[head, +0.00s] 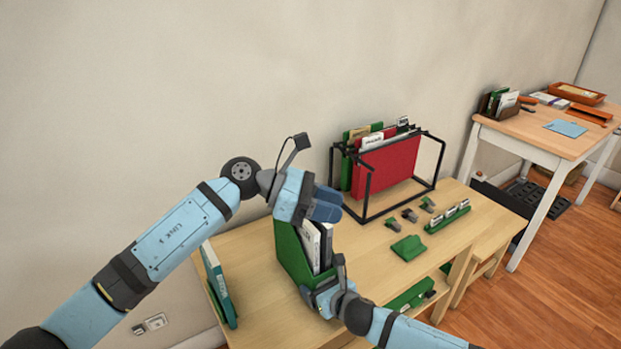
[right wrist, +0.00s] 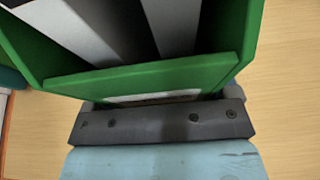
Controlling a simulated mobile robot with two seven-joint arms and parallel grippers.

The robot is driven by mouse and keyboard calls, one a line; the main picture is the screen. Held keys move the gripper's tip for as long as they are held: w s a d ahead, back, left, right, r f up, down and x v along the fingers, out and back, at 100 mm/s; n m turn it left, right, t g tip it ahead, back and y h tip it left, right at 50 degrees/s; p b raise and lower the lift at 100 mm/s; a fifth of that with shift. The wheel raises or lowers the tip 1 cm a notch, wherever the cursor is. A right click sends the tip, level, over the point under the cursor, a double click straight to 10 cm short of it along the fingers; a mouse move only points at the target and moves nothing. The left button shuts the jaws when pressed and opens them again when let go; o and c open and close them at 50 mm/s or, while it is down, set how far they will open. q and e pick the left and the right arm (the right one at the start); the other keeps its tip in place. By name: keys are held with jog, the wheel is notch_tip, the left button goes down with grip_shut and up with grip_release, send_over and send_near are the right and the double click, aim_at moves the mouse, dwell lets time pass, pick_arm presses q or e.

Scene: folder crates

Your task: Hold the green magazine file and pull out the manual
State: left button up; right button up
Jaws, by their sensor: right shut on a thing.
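The green magazine file (head: 290,252) stands on the wooden desk, with white and dark spines (head: 317,243) inside it. I cannot tell which spine is the manual. My left gripper (head: 326,208) is over the top of these spines; its fingers hide their upper ends, and whether it is open or shut is unclear. My right gripper (head: 322,292) is low at the file's front and shut on its front wall. In the right wrist view, the front wall of the file (right wrist: 150,75) meets the dark gripper edge, and pale and dark contents (right wrist: 178,25) show behind it.
A black wire rack (head: 440,165) with red and green folders stands behind on the desk (head: 375,262). A teal book (head: 218,285) stands at the left. Small green items (head: 408,247) lie right of the file. Another table (head: 530,130) is at the far right.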

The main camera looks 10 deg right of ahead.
pick_arm(q)
jog(key=d+m+y, duration=0.2)
jog(key=m+y, duration=0.1)
jog(key=r+m+t+y, duration=0.1)
jog(key=m+t+y, duration=0.5)
jog(key=y, duration=0.5)
send_over(310, 227)
jog(key=m+g, duration=0.1)
notch_tip(310, 227, down, 11)
jog(key=shift+d+f, duration=0.1)
jog(key=shift+f, duration=0.1)
jog(key=shift+c, duration=0.4)
jog(key=c, duration=0.4)
grip_shut()
